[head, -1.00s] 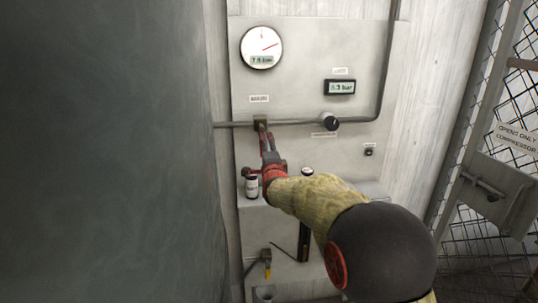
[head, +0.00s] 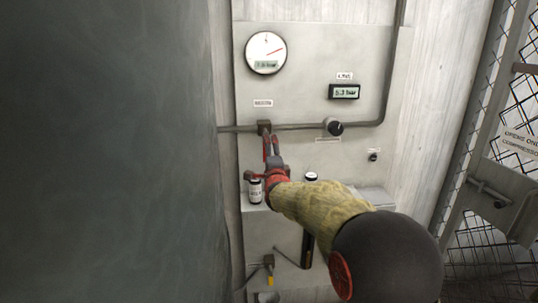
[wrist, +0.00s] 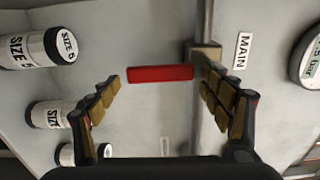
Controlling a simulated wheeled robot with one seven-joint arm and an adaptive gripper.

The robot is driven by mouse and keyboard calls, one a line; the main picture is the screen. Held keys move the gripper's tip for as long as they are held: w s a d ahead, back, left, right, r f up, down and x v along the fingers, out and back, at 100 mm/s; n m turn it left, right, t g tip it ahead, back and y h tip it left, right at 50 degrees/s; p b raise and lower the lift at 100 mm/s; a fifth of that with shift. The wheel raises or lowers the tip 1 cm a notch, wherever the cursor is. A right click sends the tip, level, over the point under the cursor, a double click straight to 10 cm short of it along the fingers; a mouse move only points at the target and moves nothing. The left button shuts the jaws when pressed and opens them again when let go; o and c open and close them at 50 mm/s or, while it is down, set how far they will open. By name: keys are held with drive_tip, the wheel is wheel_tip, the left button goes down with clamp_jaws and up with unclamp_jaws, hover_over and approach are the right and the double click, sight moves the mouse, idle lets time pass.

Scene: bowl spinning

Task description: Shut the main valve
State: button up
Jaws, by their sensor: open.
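The main valve sits on a grey pipe on the wall panel, under a small label; its body (head: 264,127) shows just beyond my fingertips in the head view. In the wrist view its brass-coloured body (wrist: 205,55) is beside the MAIN label (wrist: 243,51). Its red lever handle (wrist: 160,74) stands out at a right angle to the pipe. My gripper (wrist: 163,88) is open, with the handle showing between its two fingers and gaps on both sides. I cannot tell the remaining depth. In the head view my gripper (head: 271,148) is just below the valve.
A round gauge (head: 265,53) and a digital display (head: 344,92) hang above the pipe (head: 300,126). A black knob (head: 333,127) is right of the valve. White-labelled cylinders (wrist: 48,115) stand close to my gripper on a ledge. A dark surface fills the left; a mesh gate is right.

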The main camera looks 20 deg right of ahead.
idle(0.3)
drive_tip(key=v, duration=1.2)
idle(0.3)
